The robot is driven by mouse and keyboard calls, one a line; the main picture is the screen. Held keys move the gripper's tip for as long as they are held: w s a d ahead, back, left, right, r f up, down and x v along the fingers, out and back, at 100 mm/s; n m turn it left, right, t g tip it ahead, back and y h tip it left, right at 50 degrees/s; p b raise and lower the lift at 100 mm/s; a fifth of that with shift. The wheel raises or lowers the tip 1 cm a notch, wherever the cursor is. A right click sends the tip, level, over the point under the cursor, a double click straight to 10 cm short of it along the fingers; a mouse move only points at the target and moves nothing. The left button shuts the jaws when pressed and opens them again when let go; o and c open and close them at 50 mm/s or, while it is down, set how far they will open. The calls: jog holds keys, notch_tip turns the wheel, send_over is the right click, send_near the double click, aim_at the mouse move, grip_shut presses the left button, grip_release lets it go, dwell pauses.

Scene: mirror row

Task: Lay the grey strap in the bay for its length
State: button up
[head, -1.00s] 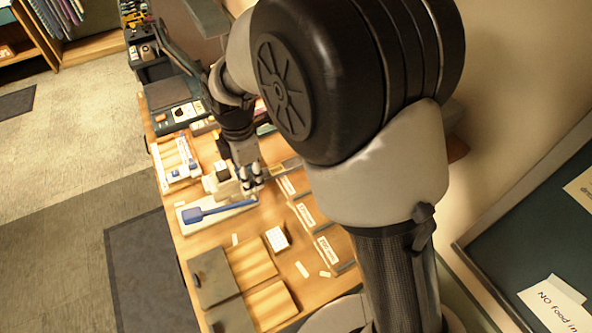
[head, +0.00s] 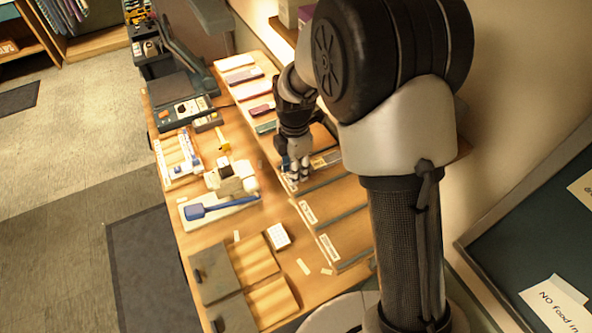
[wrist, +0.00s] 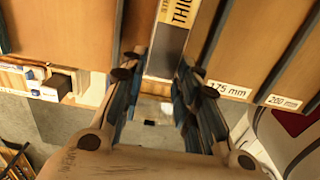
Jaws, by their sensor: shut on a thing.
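My gripper (head: 297,174) is over the front edge of the sloped wooden rack of bays (head: 330,195). It is shut on the grey strap (head: 325,160), a flat strip with a yellow label. In the wrist view the strap (wrist: 164,55) runs up from between the fingers (wrist: 160,88), and its label partly reads "THIC". A bay label marked 175 mm (wrist: 230,90) lies just right of the fingers, with one marked 200 mm (wrist: 284,102) further right. The label by the strap's own position is hidden. I cannot tell whether the strap touches the rack.
Dark dividers (head: 335,215) separate the bays. On the lower table are a white tray with a blue tool (head: 215,210), a small white box (head: 278,236) and grey-lidded wooden boxes (head: 212,275). Several coloured cases (head: 245,75) lie on the rack's far part.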

jog(key=shift+w+d+f, duration=0.15)
jog(key=shift+f, duration=0.6)
jog(key=o, duration=1.2)
jog(key=shift+f, duration=0.1)
jog(key=shift+c, duration=0.2)
notch_tip(320, 180, up, 8)
jog(key=shift+f+p, duration=0.1)
jog(key=shift+p, duration=0.25)
